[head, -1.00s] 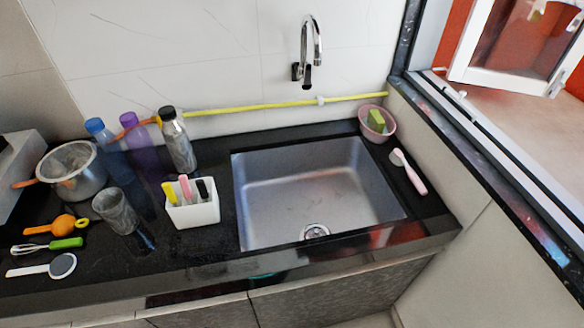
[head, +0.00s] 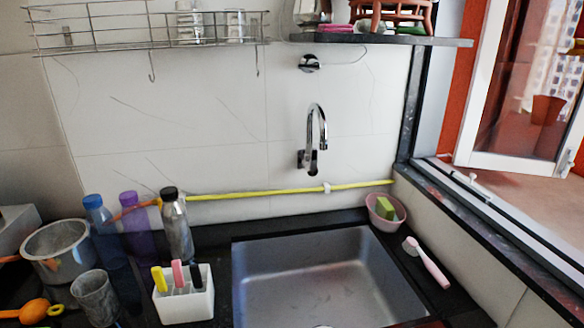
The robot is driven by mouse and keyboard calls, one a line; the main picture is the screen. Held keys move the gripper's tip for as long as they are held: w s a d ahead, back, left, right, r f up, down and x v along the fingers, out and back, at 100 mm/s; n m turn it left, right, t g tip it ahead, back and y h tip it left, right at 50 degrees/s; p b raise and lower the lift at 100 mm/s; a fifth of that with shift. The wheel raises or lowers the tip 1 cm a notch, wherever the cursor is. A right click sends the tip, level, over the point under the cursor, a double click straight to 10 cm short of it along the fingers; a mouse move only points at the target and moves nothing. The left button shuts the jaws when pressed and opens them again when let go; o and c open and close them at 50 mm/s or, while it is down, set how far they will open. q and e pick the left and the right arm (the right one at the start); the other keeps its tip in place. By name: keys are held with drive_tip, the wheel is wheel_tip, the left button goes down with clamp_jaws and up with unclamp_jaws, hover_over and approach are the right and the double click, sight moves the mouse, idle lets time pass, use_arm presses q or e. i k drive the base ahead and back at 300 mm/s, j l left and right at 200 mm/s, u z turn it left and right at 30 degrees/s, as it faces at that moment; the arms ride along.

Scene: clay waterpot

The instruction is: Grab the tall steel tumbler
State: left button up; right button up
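A grey tumbler (head: 95,298), dull and mottled, stands upright on the dark counter at the lower left, in front of the bottles and right of a steel pot. Two shiny glass or metal cups, one at the left (head: 188,26) and one at the right (head: 235,25), stand in the wire rack high on the wall; the top edge of the picture cuts close to them, and their material is hard to tell. Neither of my grippers is in the head view.
The wire rack (head: 100,47) and a shelf (head: 380,40) overhang the counter.

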sight(93, 291)
drive_tip(key=j+u, duration=0.1)
drive_tip(key=u, duration=0.4)
drive_tip(key=i+u, duration=0.1)
drive_tip(key=u, duration=0.35)
drive_tip(key=i+j+u, duration=0.1)
drive_tip(key=u, duration=0.4)
drive_tip(key=l+u, duration=0.1)
drive_tip(key=u, duration=0.25)
